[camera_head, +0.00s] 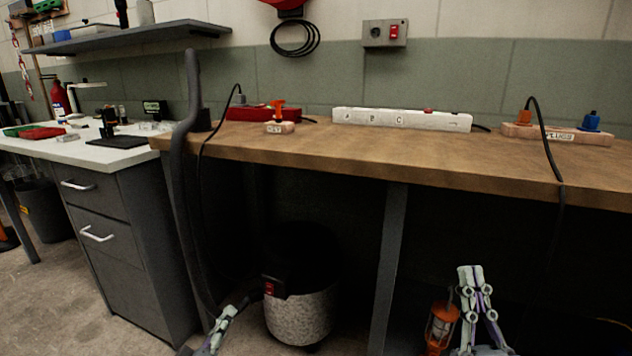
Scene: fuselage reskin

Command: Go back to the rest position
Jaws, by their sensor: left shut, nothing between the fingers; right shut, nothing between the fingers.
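My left gripper (229,312) is low in the picture, left of the vacuum canister, with its tip near a dark hose part. It is shut and empty. My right gripper (470,272) points upward in front of the dark space under the wooden bench. It is shut with nothing in it. Both grippers are below the bench top and apart from the items on it. Most of both arms is out of the picture.
The wooden bench (400,155) bears a white power strip (400,119) and plugs. A vacuum canister (300,312) stands under it; its hose (181,170) rises at the left. An orange lamp (440,326) is beside my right gripper. A drawer cabinet (130,255) stands left.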

